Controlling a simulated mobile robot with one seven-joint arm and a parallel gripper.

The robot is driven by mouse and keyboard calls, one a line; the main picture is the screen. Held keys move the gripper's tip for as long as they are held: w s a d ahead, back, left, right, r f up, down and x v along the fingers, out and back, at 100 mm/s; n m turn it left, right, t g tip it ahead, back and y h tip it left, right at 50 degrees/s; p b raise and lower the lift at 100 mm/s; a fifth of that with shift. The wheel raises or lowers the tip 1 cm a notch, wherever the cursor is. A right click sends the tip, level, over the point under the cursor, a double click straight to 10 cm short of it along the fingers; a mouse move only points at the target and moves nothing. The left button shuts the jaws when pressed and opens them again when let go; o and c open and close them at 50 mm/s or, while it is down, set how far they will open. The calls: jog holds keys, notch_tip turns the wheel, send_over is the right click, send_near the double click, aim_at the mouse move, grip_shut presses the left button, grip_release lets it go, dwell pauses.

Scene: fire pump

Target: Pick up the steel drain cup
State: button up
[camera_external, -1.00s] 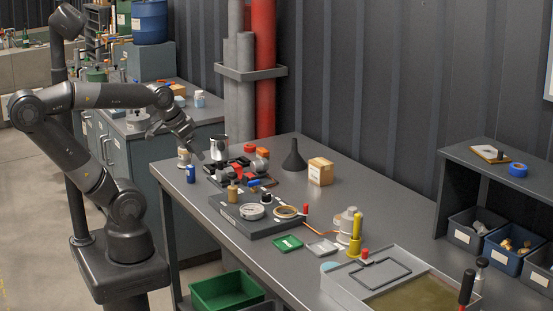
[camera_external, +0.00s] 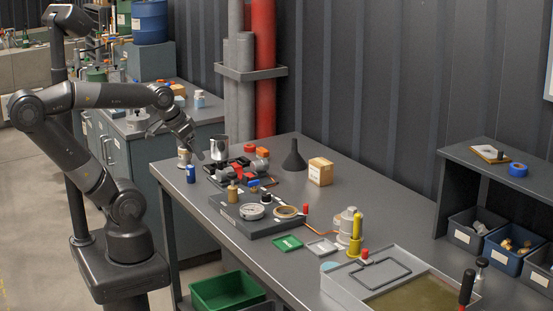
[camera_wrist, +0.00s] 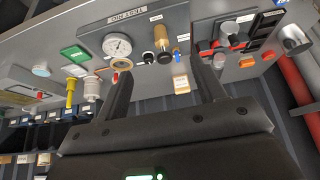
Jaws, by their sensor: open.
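The steel drain cup (camera_external: 219,148) appears as a shiny metal cup at the far left part of the workbench, behind the dark tray of red and black parts. In the wrist view, what looks like the same cup (camera_wrist: 295,40) is at the right edge, well to the side of my fingers. My gripper (camera_external: 198,154) is just left of the cup in the external view, above the bench's left end. In the wrist view my gripper (camera_wrist: 160,84) is open, with nothing between its fingers. I cannot tell the exact gap to the cup.
A blue can (camera_external: 191,174) stands near the bench's left edge. A black funnel (camera_external: 294,157) and a cardboard box (camera_external: 320,172) are behind. A dark board with a gauge (camera_external: 252,211) lies in front. Grey and red pipes (camera_external: 263,80) rise behind the bench.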

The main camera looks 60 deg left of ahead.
jog(key=shift+o, duration=0.6)
jog(key=o, duration=0.5)
